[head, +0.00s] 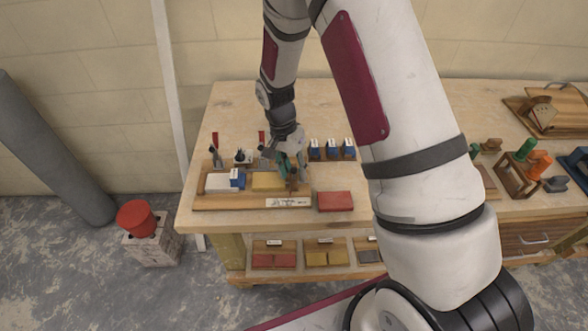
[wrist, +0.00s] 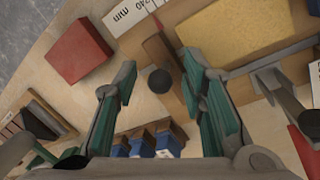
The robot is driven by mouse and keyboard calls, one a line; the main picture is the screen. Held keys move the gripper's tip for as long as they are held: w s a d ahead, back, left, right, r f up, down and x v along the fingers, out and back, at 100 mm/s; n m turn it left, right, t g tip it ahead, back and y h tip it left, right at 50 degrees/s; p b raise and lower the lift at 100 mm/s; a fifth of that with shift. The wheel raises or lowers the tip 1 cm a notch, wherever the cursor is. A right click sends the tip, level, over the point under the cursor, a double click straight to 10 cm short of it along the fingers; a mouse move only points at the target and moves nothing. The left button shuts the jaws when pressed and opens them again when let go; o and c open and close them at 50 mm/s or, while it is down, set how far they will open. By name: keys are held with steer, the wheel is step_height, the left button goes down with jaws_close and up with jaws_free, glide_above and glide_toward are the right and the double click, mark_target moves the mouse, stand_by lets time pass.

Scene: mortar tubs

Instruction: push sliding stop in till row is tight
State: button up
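In the wrist view, a brown wooden piece that looks like the sliding stop (wrist: 159,50) stands by the end of a yellow block (wrist: 240,32), with a dark round knob (wrist: 160,81) on my side. My gripper (wrist: 160,65) is open, its two green-padded fingers apart on either side of the knob. I cannot tell whether either finger touches it. In the head view, my gripper (head: 290,170) is over the right end of the wooden fixture (head: 230,203). The row there holds the yellow block (head: 268,181), a blue-and-white block (head: 237,178) and a pale block (head: 217,182).
A red block (head: 335,201) lies just right of the fixture. Upright tools (head: 215,150) stand at the back left. A scale label (head: 288,202) is on the fixture's front. My arm hides part of the bench.

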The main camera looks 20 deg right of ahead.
mark_target(281, 180)
steer(key=shift+f, duration=0.1)
jaws_close()
steer(key=shift+w+a+b, duration=0.15)
steer(key=shift+w+a, duration=0.1)
steer(key=shift+a, duration=0.4)
steer(key=shift+w+a+b, duration=0.2)
steer(key=shift+a, duration=0.4)
steer(key=shift+w+a+b, duration=0.15)
steer(key=shift+w+a, duration=0.1)
steer(key=shift+a, duration=0.4)
jaws_free()
steer(key=shift+s, duration=0.1)
step_height(281, 180, up, 12)
steer(key=w+a, duration=0.1)
steer(key=w, duration=0.1)
steer(key=shift+a, duration=0.25)
steer(key=shift+s, duration=0.1)
